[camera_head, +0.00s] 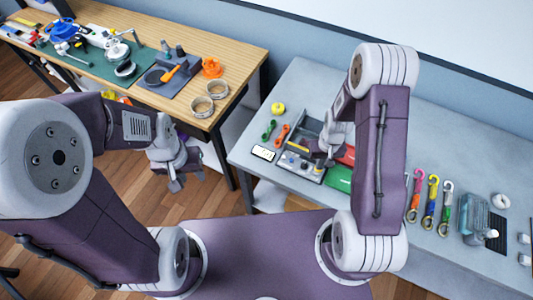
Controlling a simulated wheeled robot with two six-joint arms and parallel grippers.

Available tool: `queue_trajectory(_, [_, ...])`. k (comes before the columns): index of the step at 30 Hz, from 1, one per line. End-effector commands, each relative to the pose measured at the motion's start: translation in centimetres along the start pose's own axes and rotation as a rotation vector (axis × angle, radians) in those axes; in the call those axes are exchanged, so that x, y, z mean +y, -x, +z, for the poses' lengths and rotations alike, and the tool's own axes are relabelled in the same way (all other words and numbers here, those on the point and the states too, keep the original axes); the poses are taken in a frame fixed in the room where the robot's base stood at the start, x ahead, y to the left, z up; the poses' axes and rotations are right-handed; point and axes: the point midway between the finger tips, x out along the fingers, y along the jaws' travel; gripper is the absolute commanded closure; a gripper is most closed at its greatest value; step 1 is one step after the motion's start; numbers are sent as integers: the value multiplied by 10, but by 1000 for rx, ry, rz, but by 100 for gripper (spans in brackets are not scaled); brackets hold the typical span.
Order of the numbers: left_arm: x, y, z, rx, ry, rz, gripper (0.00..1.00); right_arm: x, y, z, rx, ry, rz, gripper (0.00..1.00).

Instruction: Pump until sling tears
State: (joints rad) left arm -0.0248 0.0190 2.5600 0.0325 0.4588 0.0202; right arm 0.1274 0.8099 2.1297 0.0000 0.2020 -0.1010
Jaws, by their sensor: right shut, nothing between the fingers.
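A grey device (298,165) with a raised frame and small fittings stands on the grey table (285,95). A red piece (347,155) and a green piece (338,178) lie at its right side, partly behind my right arm. I cannot tell which part is the pump or the sling. My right gripper (322,157) is shut and empty, low over the device; whether it touches it is unclear. My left gripper (187,183) hangs over the floor between the two tables, empty, its fingers looking apart.
Several coloured hooked straps (431,202) and a teal container (474,222) lie at the right of the grey table. A wooden workbench (228,67) with tools stands back left.

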Motion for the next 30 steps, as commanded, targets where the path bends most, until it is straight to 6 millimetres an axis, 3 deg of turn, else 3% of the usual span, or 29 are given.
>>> queue_trajectory(17, [0, -17, 2, 0, 0, 0, 64, 0, -21, 0, 0, 0, 0, 100])
queue_trajectory(25, [0, -13, 1, 0, 0, 0, 64, 0, -17, 0, 0, 0, 0, 100])
queue_trajectory(30, [0, -1, 0, 0, 0, 0, 64, 0, -4, 0, 0, 0, 0, 100])
